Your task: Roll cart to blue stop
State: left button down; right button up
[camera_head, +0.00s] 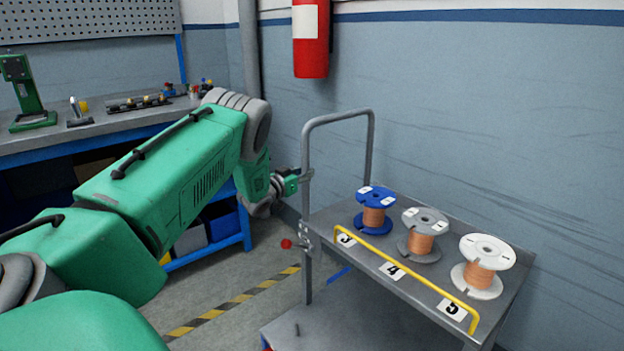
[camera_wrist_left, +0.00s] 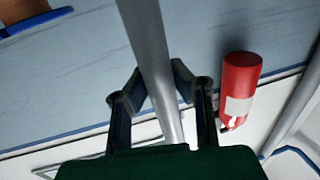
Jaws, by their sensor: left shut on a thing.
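The grey cart (camera_head: 350,222) stands by the wall at the right, with a tall grey tube handle (camera_head: 371,140) at its left end. My left gripper (camera_head: 303,177) is shut on the near upright of this handle. In the left wrist view the grey handle tube (camera_wrist_left: 152,60) passes between the fingers of the left gripper (camera_wrist_left: 160,90). A short blue strip (camera_head: 339,274) shows on the floor behind the handle upright; I cannot tell whether it is the blue stop. My right gripper is not in view.
Blue, grey and white-flanged copper spools (camera_head: 374,216) stand on the cart behind a yellow rail (camera_head: 400,268). A workbench (camera_head: 90,132) is at the left. A red extinguisher (camera_head: 311,50) hangs on the wall. Striped tape (camera_head: 232,304) crosses open floor.

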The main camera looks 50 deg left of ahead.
pick_arm(q)
jog(key=shift+s+a+f, duration=0.1)
jog(key=shift+s+a, duration=0.1)
jog(key=shift+a, duration=0.1)
jog(key=c, duration=1.3)
grip_release()
jog(key=shift+a, duration=0.15)
jog(key=shift+a+f, duration=0.15)
jog(key=shift+a, duration=0.05)
jog(key=shift+w+d, duration=0.1)
jog(key=shift+d, duration=0.05)
jog(key=shift+d+r, duration=0.25)
jog(key=s, duration=0.4)
jog(key=s+d, duration=0.1)
jog(key=s, duration=0.6)
jog(key=shift+s+d+f, duration=0.15)
jog(key=shift+s+d, duration=0.25)
jog(key=shift+a, duration=0.1)
